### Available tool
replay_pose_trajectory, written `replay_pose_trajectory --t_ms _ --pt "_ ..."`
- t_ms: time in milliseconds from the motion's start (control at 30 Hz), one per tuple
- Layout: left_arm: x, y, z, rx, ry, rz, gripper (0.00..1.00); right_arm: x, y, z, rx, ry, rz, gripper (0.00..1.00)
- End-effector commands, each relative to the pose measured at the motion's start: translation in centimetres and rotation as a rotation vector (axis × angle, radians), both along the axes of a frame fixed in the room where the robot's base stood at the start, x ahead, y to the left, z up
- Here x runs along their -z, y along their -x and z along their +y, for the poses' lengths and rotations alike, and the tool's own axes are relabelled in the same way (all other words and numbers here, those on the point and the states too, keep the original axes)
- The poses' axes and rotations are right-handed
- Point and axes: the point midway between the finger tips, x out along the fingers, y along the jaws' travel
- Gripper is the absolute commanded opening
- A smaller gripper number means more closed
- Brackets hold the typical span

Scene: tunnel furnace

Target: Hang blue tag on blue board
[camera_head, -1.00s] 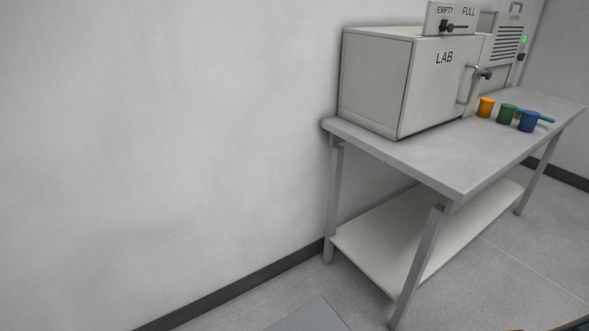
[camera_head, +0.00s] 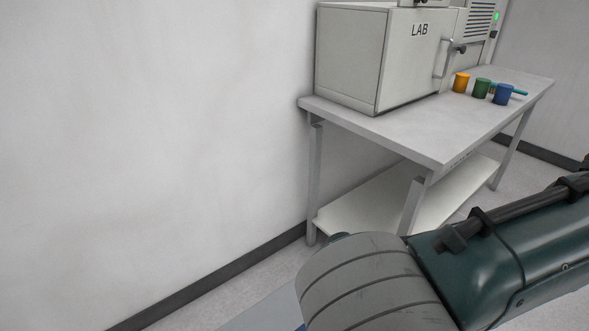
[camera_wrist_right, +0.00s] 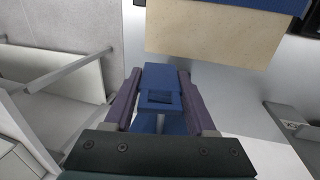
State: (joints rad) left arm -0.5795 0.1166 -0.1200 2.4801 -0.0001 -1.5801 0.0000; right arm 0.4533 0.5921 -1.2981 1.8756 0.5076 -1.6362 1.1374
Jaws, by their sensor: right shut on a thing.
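In the right wrist view, the blue tag (camera_wrist_right: 160,77), with a small rectangular slot in it, sits between the two purple fingers of my right gripper (camera_wrist_right: 159,88). The fingers are shut on it. Beyond the fingertips, at the top of that view, is a beige panel (camera_wrist_right: 212,34) with a blue strip (camera_wrist_right: 258,3) along its upper edge. I cannot tell whether this is the blue board. The tag appears apart from the panel. In the head view only my right arm shows, at the lower right; its gripper is hidden there. My left gripper is not in view.
A grey table (camera_head: 405,137) stands against the wall, bearing a LAB furnace (camera_head: 351,60) and orange (camera_head: 461,83), green (camera_head: 481,88) and blue (camera_head: 503,95) cups. A pale shelf (camera_head: 350,215) lies below. Bare wall fills the left.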

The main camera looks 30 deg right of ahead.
Motion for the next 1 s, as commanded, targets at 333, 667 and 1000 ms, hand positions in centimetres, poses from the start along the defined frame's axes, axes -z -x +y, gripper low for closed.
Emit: replay_pose_trajectory --t_ms 333,667,1000 --pt "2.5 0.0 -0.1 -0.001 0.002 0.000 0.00 0.5 -2.4 0.2 -0.001 0.000 -0.002 0.00" --pt "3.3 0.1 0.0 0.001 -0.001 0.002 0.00 0.7 -4.1 0.3 0.000 -0.001 0.001 0.00" --pt "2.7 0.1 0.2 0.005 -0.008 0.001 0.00 1.2 -4.6 0.4 -0.001 -0.001 0.001 0.00"
